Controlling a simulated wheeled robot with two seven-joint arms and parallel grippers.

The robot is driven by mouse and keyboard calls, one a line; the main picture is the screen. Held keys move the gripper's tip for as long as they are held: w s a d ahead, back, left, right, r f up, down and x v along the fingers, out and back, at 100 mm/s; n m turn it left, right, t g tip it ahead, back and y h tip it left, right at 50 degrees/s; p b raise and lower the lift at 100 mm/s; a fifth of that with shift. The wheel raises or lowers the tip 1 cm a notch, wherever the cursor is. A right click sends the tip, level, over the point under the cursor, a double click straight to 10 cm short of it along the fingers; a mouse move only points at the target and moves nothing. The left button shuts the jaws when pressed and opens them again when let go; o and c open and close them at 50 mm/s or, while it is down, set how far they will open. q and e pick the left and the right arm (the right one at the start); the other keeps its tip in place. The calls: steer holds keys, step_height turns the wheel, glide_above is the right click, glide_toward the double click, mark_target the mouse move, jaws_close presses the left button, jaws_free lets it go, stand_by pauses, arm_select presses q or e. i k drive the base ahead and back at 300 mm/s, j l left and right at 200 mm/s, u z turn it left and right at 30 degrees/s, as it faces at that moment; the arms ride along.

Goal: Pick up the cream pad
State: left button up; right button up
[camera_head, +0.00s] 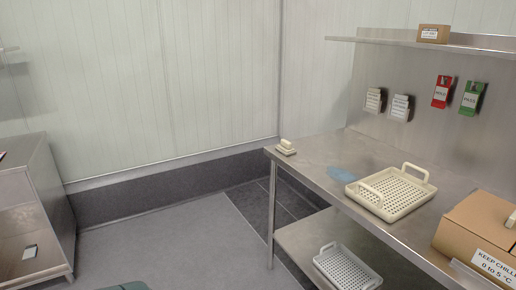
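A small cream block-like item (287,147), which looks like the cream pad, lies at the far left corner of the steel table (320,170). It has a flat base with a raised, narrower part on top. Nothing touches it from above. Another cream item (512,219) shows partly at the right edge of the view, on top of a cardboard box; its full shape is cut off. Neither of my grippers is in view.
A cream perforated tray (370,198) with two handles and the cardboard box (470,232) stand on the table. A blue patch (343,174) marks the tabletop. A white basket (345,268) is on the lower shelf. A steel cabinet (30,190) stands left; the floor between is clear.

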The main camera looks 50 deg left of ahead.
mark_target(285, 147)
steer(key=u, duration=1.45)
steer(key=i+z, duration=0.1)
steer(key=i, duration=0.4)
steer(key=i+j+z, duration=0.15)
steer(key=i, duration=0.3)
steer(key=i+j+z, duration=0.1)
steer(key=i, duration=0.4)
steer(key=i+j+z, duration=0.15)
steer(key=i, duration=0.3)
steer(key=j, duration=0.1)
